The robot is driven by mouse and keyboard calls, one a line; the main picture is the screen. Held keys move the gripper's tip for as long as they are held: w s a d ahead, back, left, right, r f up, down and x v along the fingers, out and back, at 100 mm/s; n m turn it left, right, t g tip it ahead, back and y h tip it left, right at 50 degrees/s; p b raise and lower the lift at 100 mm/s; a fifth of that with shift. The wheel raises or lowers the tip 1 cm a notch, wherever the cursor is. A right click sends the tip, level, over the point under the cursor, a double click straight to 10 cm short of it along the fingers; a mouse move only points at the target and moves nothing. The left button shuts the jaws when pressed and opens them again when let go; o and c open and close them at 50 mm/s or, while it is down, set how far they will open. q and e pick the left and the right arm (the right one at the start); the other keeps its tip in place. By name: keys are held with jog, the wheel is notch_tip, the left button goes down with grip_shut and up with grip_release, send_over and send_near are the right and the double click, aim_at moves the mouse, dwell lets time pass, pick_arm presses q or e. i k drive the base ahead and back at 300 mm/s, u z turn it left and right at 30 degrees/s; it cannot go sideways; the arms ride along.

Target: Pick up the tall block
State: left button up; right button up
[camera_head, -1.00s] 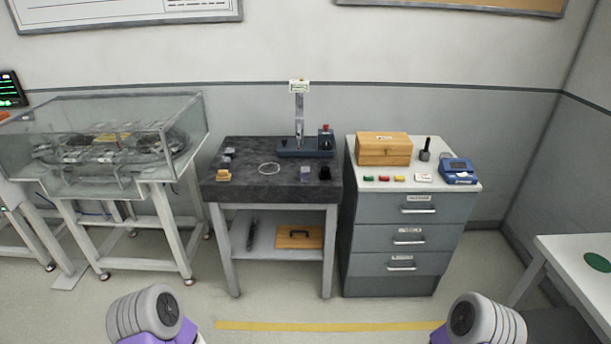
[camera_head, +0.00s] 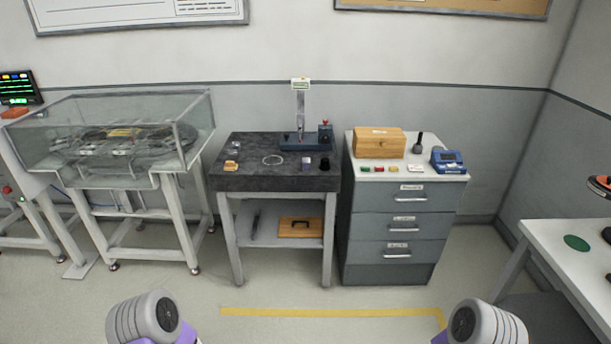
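The dark stone-topped table (camera_head: 262,182) stands ahead of me, with several small items on it. A small grey-purple upright block (camera_head: 307,163) stands near its front right, beside a black round piece (camera_head: 324,165). A small tan wooden piece (camera_head: 231,166) lies at the front left. Which item is the tall block I cannot tell at this size. Only rounded grey parts of my arms show at the bottom corners; neither gripper is in view.
A press-like stand (camera_head: 300,120) is at the table's back. To the right a drawer cabinet (camera_head: 398,220) carries a wooden box (camera_head: 379,142) and a blue device (camera_head: 447,161). A glass-covered bench (camera_head: 115,170) stands left, a white table (camera_head: 570,255) right. Floor ahead is clear.

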aim_at(306, 162)
jog(key=u, duration=0.85)
jog(key=i, duration=0.4)
jog(key=u, duration=0.5)
jog(key=i, duration=1.4)
jog(key=z, duration=0.3)
